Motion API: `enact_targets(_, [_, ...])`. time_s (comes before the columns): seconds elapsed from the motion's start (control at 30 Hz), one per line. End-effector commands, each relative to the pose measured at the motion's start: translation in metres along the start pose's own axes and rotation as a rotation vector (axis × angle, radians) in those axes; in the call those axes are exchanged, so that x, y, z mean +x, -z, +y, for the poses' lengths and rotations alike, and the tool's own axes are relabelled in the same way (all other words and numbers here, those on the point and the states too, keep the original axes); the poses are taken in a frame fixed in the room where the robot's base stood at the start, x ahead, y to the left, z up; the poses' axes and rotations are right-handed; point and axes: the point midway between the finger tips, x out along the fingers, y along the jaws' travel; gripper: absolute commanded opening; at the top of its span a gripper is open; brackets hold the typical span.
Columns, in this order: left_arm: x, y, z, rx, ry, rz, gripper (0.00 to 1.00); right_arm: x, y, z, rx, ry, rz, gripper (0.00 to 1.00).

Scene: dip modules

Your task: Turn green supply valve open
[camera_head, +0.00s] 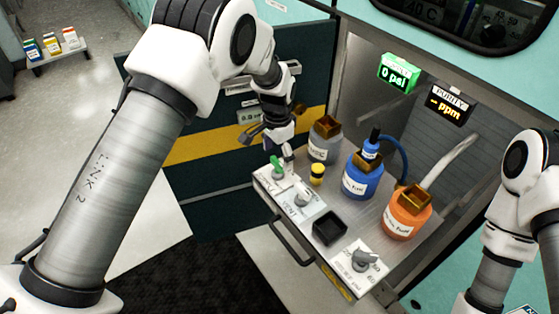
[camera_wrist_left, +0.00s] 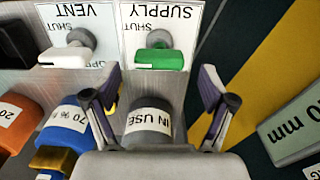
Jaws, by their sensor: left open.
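The green supply valve handle (camera_head: 276,166) is on the left end of the bench top. In the left wrist view the green handle (camera_wrist_left: 160,60) lies crosswise below a grey knob, on a white plate reading SUPPLY and SHUT. My left gripper (camera_head: 271,150) is just above the valve in the head view. In the wrist view its fingers (camera_wrist_left: 160,78) are spread, with the green handle ahead between the tips and apart from both. Nothing is held. My right arm shows at the right; its gripper is out of view.
A white vent valve (camera_head: 302,198) sits beside the supply valve. Grey (camera_head: 324,142), blue (camera_head: 362,178) and orange (camera_head: 407,214) bottles stand behind. A yellow-capped item (camera_head: 317,174) and a black tray (camera_head: 329,229) are close. The green display (camera_head: 398,74) reads 0 psi.

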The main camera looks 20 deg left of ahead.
Motion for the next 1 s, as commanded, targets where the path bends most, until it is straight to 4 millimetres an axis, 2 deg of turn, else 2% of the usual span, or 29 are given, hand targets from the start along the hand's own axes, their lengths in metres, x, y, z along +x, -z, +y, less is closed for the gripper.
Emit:
enact_targets(0.13, [0.021, 0.0, 0.0, -0.001, -0.001, -0.001, 0.83, -0.001, 0.0, 0.0, 0.0, 0.0, 0.0, 0.4])
enact_targets(0.4, [0.027, 0.0, 0.0, -0.001, 0.0, 0.0, 0.83, 0.0, 0.0, 0.0, 0.0, 0.0, 0.0, 0.4])
enact_targets(0.43, [0.027, 0.0, 0.0, -0.001, 0.0, 0.0, 0.8, 0.0, 0.0, 0.0, 0.0, 0.0, 0.0, 0.4])
enact_targets(0.5, [0.027, 0.0, 0.0, -0.001, 0.0, 0.0, 0.55, 0.0, 0.0, 0.0, 0.0, 0.0, 0.0, 0.4])
enact_targets(0.6, [0.027, -0.001, 0.0, -0.001, 0.0, 0.0, 0.23, 0.0, 0.0, 0.0, 0.0, 0.0, 0.0, 0.4])
enact_targets(1.0, [0.026, -0.001, 0.0, -0.036, -0.001, -0.002, 0.23, -0.003, 0.0, 0.0, 0.0, 0.0, 0.0, 0.4])
